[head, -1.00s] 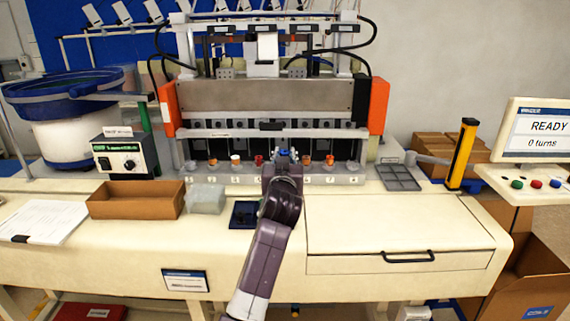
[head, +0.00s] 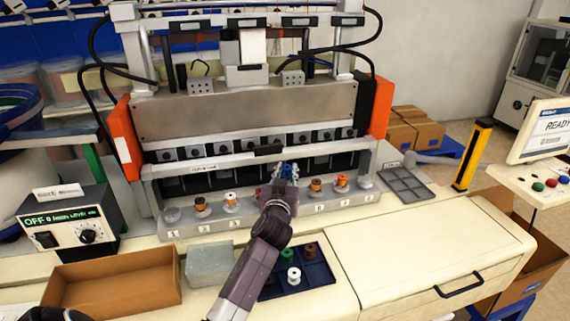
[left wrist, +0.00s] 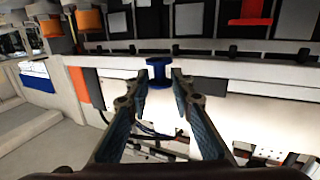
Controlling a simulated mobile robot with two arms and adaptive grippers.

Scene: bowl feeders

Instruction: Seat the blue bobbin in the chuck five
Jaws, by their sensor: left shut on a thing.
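My left gripper (head: 288,178) is over the middle of the row of numbered chucks (head: 215,224) on the winding machine. It is shut on the blue bobbin (head: 289,170). In the left wrist view the blue bobbin (left wrist: 159,70) sits upright between the two fingertips (left wrist: 158,78). Brown and orange bobbins (head: 316,187) stand in chucks to the right of the gripper, and others (head: 231,201) to its left. Part of a red bobbin shows just left of the gripper. Chuck five is hidden behind my gripper, so I cannot tell whether the bobbin touches it.
A dark blue tray (head: 322,278) with green and white bobbins lies beside my forearm. A cardboard box (head: 115,286) and a translucent block (head: 209,264) stand left of it. A grey divided tray (head: 405,186) and a yellow post (head: 473,155) are at the right. The machine's front bar (head: 215,163) overhangs behind the chucks.

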